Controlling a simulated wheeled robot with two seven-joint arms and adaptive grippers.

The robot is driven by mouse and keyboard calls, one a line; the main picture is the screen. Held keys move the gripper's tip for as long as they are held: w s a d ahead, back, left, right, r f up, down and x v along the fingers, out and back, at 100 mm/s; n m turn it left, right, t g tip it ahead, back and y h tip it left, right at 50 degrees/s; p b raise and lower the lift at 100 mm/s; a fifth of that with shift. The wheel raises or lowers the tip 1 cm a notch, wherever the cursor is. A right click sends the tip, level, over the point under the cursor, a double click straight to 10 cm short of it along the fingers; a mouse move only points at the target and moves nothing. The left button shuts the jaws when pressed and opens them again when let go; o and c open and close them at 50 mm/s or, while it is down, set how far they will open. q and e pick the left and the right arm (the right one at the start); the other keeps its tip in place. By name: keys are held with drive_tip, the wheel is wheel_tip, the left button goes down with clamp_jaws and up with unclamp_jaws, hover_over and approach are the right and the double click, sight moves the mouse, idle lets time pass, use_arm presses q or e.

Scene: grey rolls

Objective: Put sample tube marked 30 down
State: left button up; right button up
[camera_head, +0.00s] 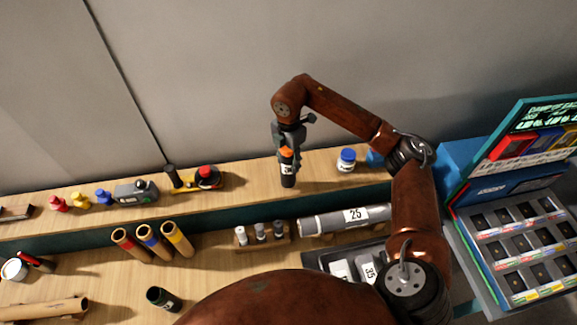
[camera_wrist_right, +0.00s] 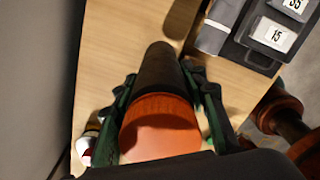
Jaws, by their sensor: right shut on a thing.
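The sample tube (camera_head: 288,172) is dark with an orange cap and a white label whose number I cannot read surely. It is upright over the raised back shelf (camera_head: 257,187); I cannot tell whether its base touches the wood. My right gripper (camera_head: 287,150) is shut around its upper part. In the right wrist view the orange cap of the tube (camera_wrist_right: 160,125) lies between the green fingers of the right gripper (camera_wrist_right: 165,105), with the dark body reaching away from the camera. My left gripper is not in view.
A white and blue jar (camera_head: 346,160) stands right of the tube. A yellow and red tool (camera_head: 195,178) lies to the left. Below are small vials (camera_head: 261,231), a grey roll marked 25 (camera_head: 345,219) and a tray (camera_head: 318,260). A blue case (camera_head: 510,235) stands at right.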

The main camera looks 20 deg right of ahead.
wheel_tip(320, 180, down, 2)
drive_tip(key=shift+f+p, duration=0.2)
drive_tip(key=shift+p, duration=0.4)
drive_tip(key=shift+f, duration=0.4)
drive_tip(key=o, duration=1.2)
